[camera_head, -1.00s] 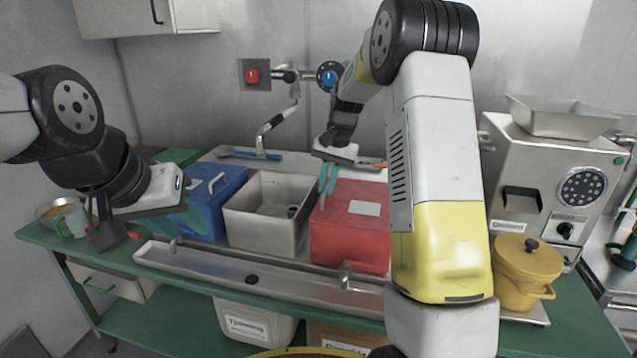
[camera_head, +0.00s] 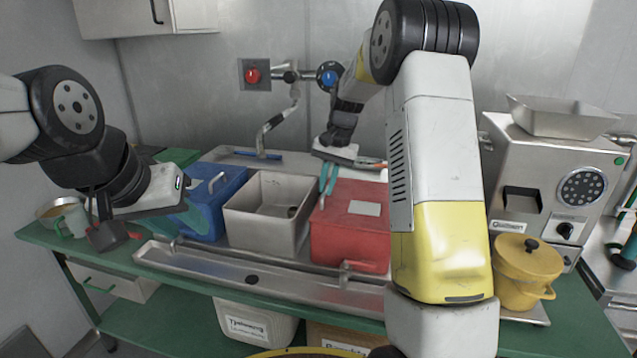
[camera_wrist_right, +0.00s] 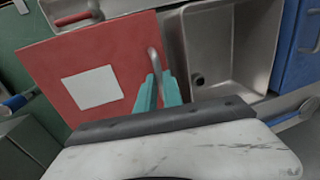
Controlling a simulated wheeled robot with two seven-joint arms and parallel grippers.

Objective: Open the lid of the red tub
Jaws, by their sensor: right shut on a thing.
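The red tub (camera_head: 340,235) stands at the right end of the row in the sink area. Its flat red lid has a white label (camera_head: 364,208) and lies level on the tub. My right gripper (camera_head: 327,180) reaches down to the lid's left side, its teal fingers shut on the grey lid handle (camera_wrist_right: 155,66). In the right wrist view the fingers (camera_wrist_right: 158,92) cover the handle's lower end, and the red lid (camera_wrist_right: 110,50) fills the left half. My left gripper (camera_head: 192,215) hangs in front of the blue tub; its finger gap cannot be made out.
An open steel basin (camera_head: 268,240) sits between the red tub and the blue tub (camera_head: 222,190). A tap (camera_head: 268,130) rises behind it. A yellow pot (camera_head: 528,265) and a grinder (camera_head: 545,180) stand at the right. A metal trough (camera_head: 215,272) runs along the front.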

